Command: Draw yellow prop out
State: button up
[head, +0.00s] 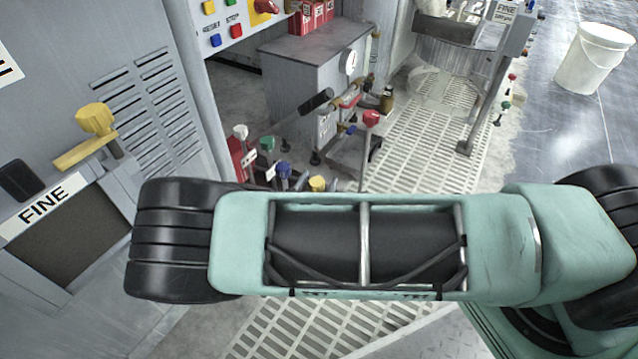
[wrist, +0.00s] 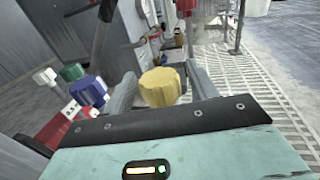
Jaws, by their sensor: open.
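A yellow prop with a ridged knob head (wrist: 160,88) shows in the wrist view, between the two grey fingers of my gripper (wrist: 164,78). The fingers are apart, one on each side of the knob; I cannot tell whether either touches it or how deep it sits between them. In the head view the yellow knob (head: 317,184) just shows above my teal arm, at the right end of a row of coloured knobs. Its lower part is hidden. My gripper is hidden behind the arm in the head view.
Blue (head: 284,172), green (head: 267,145) and white (head: 240,132) knobs stand left of the yellow one. A taller red knob (head: 371,119) is to its right. A separate yellow handle (head: 95,118) sits on the FINE cabinet. Floor grating (head: 440,135) lies open behind.

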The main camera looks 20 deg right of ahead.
jog(key=shift+w+d, duration=0.45)
jog(key=shift+w, duration=0.05)
grip_shut()
jog(key=s+d+p+x, duration=0.1)
jog(key=p+x, duration=0.2)
jog(key=x, duration=0.3)
grip_release()
jog(key=shift+w+d, duration=0.15)
jog(key=shift+d, duration=0.05)
jog(key=p+v, duration=0.4)
jog(key=v, duration=1.3)
jog(key=shift+a+p, duration=0.2)
jog(key=shift+p, duration=0.2)
